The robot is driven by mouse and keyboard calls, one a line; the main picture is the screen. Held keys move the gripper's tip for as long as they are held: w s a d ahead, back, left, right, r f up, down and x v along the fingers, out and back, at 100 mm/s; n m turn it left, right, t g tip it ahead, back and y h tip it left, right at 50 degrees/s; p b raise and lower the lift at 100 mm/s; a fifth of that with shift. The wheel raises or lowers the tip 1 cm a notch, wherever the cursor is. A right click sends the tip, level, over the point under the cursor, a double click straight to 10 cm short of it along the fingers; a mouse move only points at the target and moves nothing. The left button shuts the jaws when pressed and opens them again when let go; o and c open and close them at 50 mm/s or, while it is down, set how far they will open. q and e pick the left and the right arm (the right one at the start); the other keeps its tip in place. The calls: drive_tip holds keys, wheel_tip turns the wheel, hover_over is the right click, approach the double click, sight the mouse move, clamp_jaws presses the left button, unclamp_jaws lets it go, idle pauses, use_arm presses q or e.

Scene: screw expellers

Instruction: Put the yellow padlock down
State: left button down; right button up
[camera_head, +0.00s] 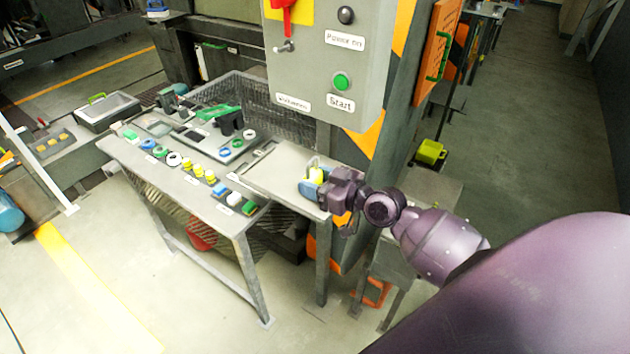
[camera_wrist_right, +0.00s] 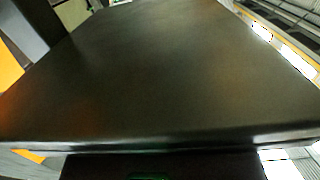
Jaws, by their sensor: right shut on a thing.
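The yellow padlock (camera_head: 315,174) is at the right end of the grey metal table (camera_head: 285,172) in the head view, its shackle upward. My right gripper (camera_head: 312,182) comes in from the right and is shut on the padlock, with blue finger parts beside it. The gripper covers part of the padlock, and I cannot tell whether its underside touches the tabletop. In the right wrist view a dark flat surface fills most of the picture, and the padlock cannot be made out. My left gripper is not in view.
Several coloured buttons and parts (camera_head: 196,170) lie in rows on the table's left part. A green-and-black tool (camera_head: 222,115) lies behind them. A grey control box (camera_head: 330,60) with a green start button hangs above. The tabletop left of the padlock is clear.

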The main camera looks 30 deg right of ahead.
drive_tip(key=o, duration=0.9)
